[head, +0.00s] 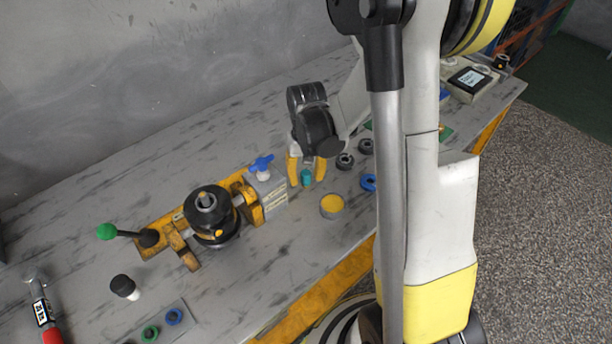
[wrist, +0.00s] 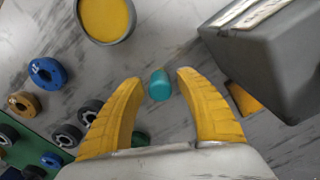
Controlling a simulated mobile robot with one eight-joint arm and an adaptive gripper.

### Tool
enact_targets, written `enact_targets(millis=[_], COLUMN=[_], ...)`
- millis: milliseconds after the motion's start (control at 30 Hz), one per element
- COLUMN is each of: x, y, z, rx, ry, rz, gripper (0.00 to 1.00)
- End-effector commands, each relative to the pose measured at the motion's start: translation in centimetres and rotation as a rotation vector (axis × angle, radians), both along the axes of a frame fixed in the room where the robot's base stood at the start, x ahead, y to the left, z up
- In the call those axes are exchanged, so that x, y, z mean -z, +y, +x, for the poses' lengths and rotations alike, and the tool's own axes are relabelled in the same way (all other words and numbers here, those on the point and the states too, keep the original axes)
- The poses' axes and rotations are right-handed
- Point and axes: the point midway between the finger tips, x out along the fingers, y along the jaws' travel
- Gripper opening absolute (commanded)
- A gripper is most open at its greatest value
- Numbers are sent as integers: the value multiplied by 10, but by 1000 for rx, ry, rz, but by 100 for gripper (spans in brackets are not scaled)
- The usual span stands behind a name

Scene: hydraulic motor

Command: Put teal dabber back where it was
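The teal dabber (head: 307,178) is a small teal cylinder near the middle of the workbench. In the wrist view the teal dabber (wrist: 160,85) lies between the tips of my gripper's two yellow fingers, with a gap on each side. My gripper (head: 306,172) points down over the bench, and its fingers are spread. The wrist view shows my gripper (wrist: 158,78) open, with neither finger touching the dabber. I cannot tell whether the dabber rests on the bench or how far below the fingertips it is.
A round tin with a yellow top (head: 332,206) stands close by, also in the wrist view (wrist: 106,18). A grey block (wrist: 262,55) is near the right finger. The yellow clamp fixture with a black motor (head: 210,212) is left. Blue and black rings (head: 368,182) lie right.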

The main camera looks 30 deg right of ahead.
Motion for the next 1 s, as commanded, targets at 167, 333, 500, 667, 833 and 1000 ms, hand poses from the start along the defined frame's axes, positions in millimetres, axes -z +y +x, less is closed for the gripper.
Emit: enact_targets(millis=[167,333,500,667,833,1000], x=[-1,-20,-59,-94,-117,-133], y=[0,0,0,0,0,4], z=[0,0,0,-1,-1,-4], rx=[0,0,0,0,0,-10], ry=[0,0,0,0,0,-19], rz=[0,0,0,0,0,-4], gripper=[42,42,42,42,42,42])
